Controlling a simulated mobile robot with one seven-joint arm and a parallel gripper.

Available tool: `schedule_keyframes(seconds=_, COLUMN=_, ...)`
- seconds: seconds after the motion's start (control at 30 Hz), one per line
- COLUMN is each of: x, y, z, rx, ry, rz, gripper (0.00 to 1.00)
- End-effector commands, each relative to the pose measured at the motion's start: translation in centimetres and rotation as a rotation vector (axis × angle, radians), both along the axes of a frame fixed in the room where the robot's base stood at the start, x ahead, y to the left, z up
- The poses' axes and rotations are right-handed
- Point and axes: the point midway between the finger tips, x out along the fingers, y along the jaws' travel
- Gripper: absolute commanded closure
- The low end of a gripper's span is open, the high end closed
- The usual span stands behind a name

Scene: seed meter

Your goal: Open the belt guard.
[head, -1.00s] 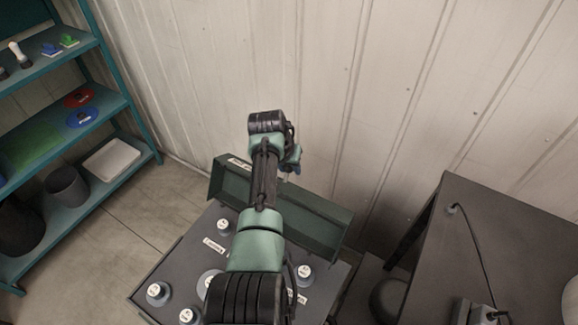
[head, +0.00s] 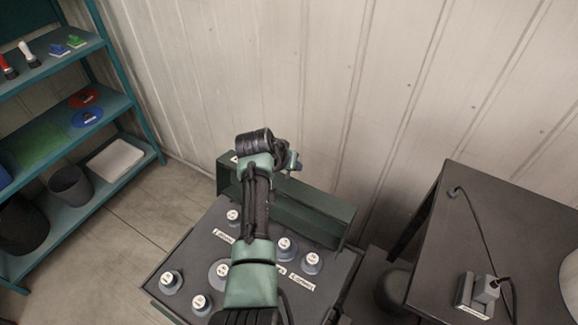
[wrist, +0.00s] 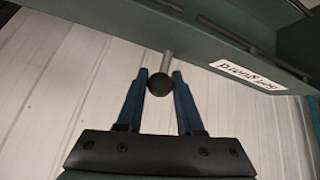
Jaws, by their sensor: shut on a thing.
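The belt guard (head: 300,214) is a long dark green cover along the back of the grey machine top, near the wall. In the wrist view the guard (wrist: 240,35) crosses the top, its white label (wrist: 248,76) upside down. A short grey rod with a round black knob (wrist: 159,85) sticks out from it. My gripper (wrist: 160,76) has its blue fingers shut on the knob, one on each side. In the head view my gripper (head: 294,161) is mostly hidden behind my wrist, beyond the guard on the wall side.
The machine top (head: 190,255) carries several round grey knobs with white caps, and labels. A dark table (head: 520,225) with a cabled device (head: 478,294) stands at the right. A teal shelf (head: 110,105) stands at the left. The ribbed wall (head: 330,80) is close behind the guard.

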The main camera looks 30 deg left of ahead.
Motion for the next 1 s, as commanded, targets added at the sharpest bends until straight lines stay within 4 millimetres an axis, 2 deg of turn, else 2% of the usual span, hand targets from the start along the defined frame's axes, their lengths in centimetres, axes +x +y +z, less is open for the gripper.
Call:
schedule_keyframes(seconds=0.33, x=0.10, y=0.04, z=0.37, rx=0.003, ry=-0.020, rz=-0.001, gripper=1.00)
schedule_keyframes(seconds=0.37, x=0.10, y=0.04, z=0.37, rx=0.003, ry=-0.020, rz=-0.001, gripper=0.63)
schedule_keyframes(seconds=0.5, x=0.08, y=0.04, z=0.34, rx=0.003, ry=-0.018, rz=-0.001, gripper=0.37)
schedule_keyframes(seconds=0.53, x=0.08, y=0.04, z=0.34, rx=0.003, ry=-0.018, rz=-0.001, gripper=0.35)
schedule_keyframes(seconds=1.0, x=-0.49, y=0.03, z=0.95, rx=0.003, ry=-0.017, rz=0.000, gripper=0.35)
